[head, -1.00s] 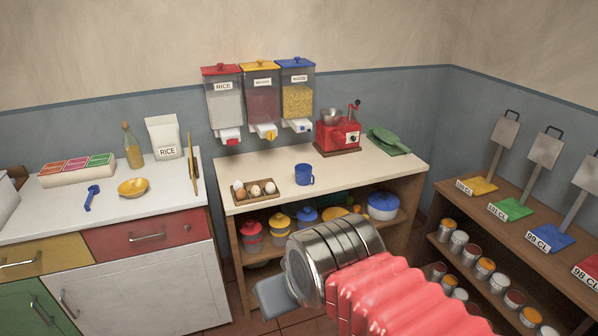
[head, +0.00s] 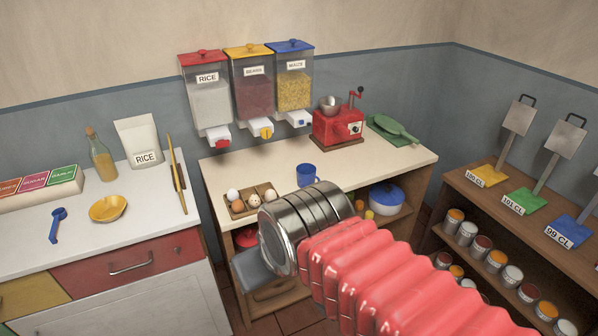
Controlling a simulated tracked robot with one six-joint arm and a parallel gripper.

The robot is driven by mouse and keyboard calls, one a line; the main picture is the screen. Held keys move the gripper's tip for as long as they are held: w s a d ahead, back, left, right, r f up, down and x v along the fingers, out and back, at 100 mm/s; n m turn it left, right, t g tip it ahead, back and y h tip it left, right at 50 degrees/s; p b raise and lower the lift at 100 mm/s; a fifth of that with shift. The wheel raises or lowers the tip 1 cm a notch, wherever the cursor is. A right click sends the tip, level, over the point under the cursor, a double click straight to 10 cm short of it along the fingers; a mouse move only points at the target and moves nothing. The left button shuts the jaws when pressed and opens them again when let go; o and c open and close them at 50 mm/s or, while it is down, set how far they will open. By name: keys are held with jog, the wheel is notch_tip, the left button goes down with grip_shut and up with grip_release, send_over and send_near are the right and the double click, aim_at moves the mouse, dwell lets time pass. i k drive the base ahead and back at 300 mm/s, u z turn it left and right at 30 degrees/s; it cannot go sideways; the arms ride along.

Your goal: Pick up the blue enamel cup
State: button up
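The blue enamel cup (head: 307,173) stands upright on the pale counter (head: 400,166), behind my arm in the picture and to the right of the egg tray. Its lower part is close to, or partly covered by, my metal wrist.
A wooden tray with several eggs (head: 250,199) sits left of the cup. A red grinder (head: 338,128) and green scoop (head: 394,130) stand behind right. Three wall dispensers (head: 250,90) hang above. A shelf with tins (head: 480,177) is at right; a white counter (head: 120,235) is at left.

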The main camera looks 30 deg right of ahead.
aim_at(305, 173)
jog(key=i, duration=1.05)
